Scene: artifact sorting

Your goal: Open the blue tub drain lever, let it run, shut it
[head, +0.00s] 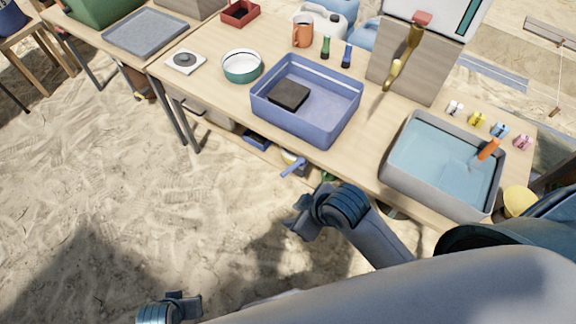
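The blue tub (266,112) stands on the wooden table with a black block (288,94) inside; I see no water in it. A small blue lever (292,168) sticks out below the table's front edge, under the tub, and slants down to the left. My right gripper (297,214) is in front of and below the lever, apart from it. Its fingers look spread, with nothing between them. My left gripper (190,304) is low at the bottom edge, far from the tub, and partly cut off; its finger gap is unclear.
A grey basin (403,181) of water with an orange-handled tool (488,149) stands at the right. A brass tap (402,60) on a wooden panel (419,83) stands behind. A green-white bowl (241,73) is left of the tub. Sandy floor before the table is open.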

